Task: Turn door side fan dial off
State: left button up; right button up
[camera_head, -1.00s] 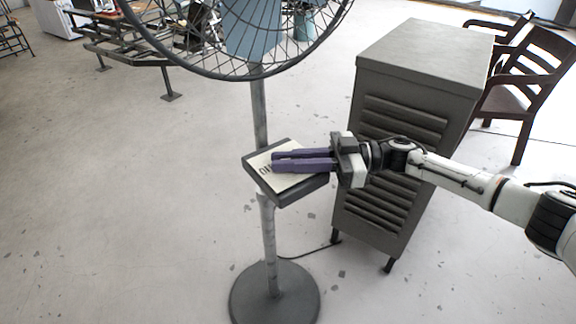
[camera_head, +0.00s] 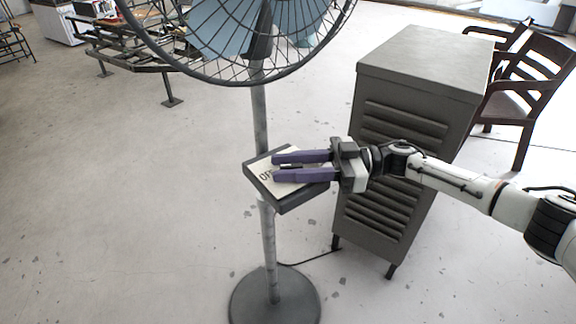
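A standing fan with a round wire cage (camera_head: 250,40) stands on a grey pole (camera_head: 260,115) with a round base (camera_head: 275,300). A dark control box (camera_head: 290,200) with a pale label plate (camera_head: 262,166) sits partway up the pole. Part of its lettering shows. My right gripper (camera_head: 274,168) reaches in from the right over the plate. Its two purple fingers are apart, with a small dark piece between them that may be the dial. I cannot tell if the fingers touch it. My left gripper is not in view.
A grey louvred metal cabinet (camera_head: 425,60) stands right behind my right arm. Wooden chairs (camera_head: 530,80) are at the far right, and a metal bench frame (camera_head: 130,45) is at the back left. A cable (camera_head: 315,257) lies on the floor. The floor on the left is clear.

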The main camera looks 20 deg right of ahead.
jog(key=b+v, duration=0.1)
jog(key=v, duration=0.9)
